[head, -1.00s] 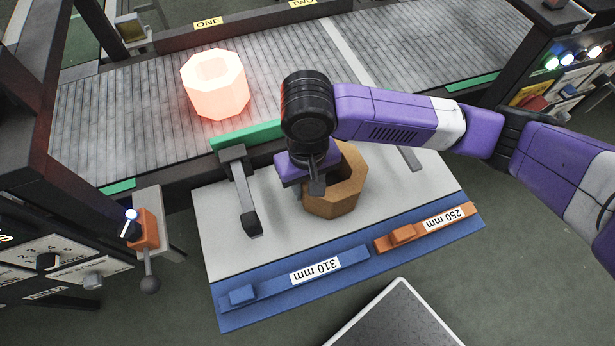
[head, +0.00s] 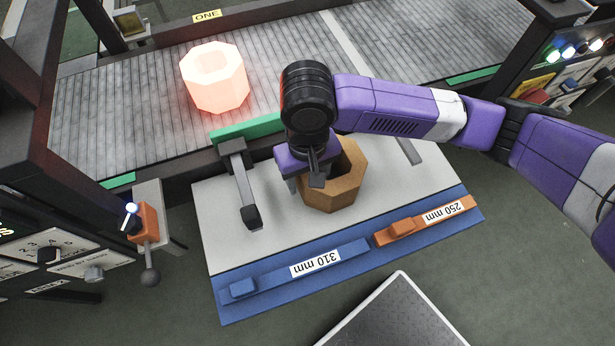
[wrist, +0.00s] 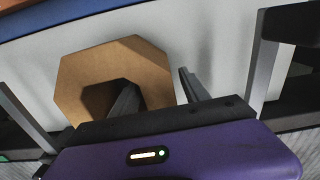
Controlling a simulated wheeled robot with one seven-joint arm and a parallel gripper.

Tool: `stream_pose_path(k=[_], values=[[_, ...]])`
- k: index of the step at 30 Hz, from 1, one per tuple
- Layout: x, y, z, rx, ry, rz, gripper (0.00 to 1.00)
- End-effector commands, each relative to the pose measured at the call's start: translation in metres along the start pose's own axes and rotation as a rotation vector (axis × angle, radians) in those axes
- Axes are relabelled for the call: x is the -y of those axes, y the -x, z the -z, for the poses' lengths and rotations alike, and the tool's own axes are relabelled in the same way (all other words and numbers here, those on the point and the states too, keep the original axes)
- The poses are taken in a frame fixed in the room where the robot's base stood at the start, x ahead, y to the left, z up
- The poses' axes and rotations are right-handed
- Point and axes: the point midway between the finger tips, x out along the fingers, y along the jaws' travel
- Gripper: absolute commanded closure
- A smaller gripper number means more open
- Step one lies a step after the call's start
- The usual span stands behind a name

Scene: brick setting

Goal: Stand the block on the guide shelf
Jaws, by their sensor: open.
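A tan, hollow octagonal block (head: 347,191) stands with its hole facing up on the pale grey shelf (head: 290,236) in front of the conveyor. It also shows in the wrist view (wrist: 75,88). A second octagonal block (head: 217,88) glows pink-white on the conveyor. My gripper (head: 304,183) is open at the tan block's left side. In the wrist view my gripper (wrist: 160,94) has one finger over the block's hole and the other outside its wall. I cannot tell how deep the fingers reach. My arm hides part of the block in the head view.
A blue 310 mm bar (head: 305,268) and an orange 250 mm bar (head: 425,220) line the front edge. A post with an orange box (head: 150,224) stands left.

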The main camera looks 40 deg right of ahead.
Motion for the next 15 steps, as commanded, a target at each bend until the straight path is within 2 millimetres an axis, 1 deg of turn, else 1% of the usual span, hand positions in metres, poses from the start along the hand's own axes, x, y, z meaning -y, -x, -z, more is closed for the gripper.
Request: stream_pose_path(k=[5, 9, 15], values=[[0.001, 0.032, 0.000, -0.003, 0.003, 0.002, 0.46], [0.001, 0.062, 0.000, -0.004, 0.002, 0.002, 0.46], [-0.001, 0.098, 0.001, -0.003, 0.002, -0.002, 0.46]])
